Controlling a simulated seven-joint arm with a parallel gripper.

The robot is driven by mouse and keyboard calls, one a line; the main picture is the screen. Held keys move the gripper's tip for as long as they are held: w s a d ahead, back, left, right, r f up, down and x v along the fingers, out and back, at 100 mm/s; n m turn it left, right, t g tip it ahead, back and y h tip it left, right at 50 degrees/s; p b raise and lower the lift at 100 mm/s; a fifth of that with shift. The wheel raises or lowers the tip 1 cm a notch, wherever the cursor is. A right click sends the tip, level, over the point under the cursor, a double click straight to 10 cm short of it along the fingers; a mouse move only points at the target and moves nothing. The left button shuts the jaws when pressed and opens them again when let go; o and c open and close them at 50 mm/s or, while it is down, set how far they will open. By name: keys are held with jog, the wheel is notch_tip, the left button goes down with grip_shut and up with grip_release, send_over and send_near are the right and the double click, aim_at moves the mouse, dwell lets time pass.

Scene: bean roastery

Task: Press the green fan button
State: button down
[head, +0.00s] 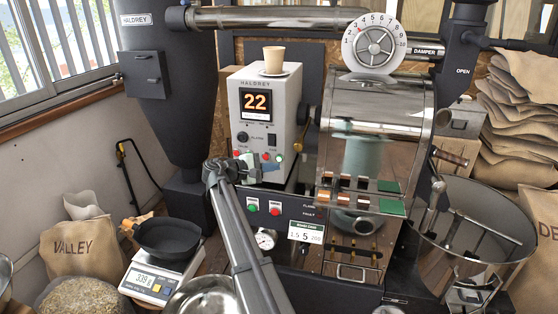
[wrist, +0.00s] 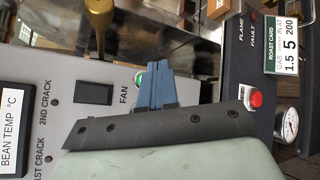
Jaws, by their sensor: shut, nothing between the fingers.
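The fan button is green and sits beside the FAN label on the grey control box (head: 262,88). In the wrist view a sliver of the green fan button (wrist: 138,79) shows at the edge of my blue fingers, which hide the rest. My gripper (wrist: 156,72) is shut and empty, its fingertips over the button area. I cannot tell whether they touch the button. In the head view my gripper (head: 268,166) is at the lower front of the control box, among its small buttons.
A black switch (wrist: 94,93) is beside the FAN label. A red button (wrist: 255,98) is on the lower black panel, with a green one (head: 252,206) showing in the head view. A paper cup (head: 273,60) stands on top of the control box. The steel drum housing (head: 375,110) is to the right.

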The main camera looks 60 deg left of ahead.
jog(key=shift+s+d, duration=1.05)
jog(key=shift+d, duration=0.05)
jog(key=shift+m, duration=0.3)
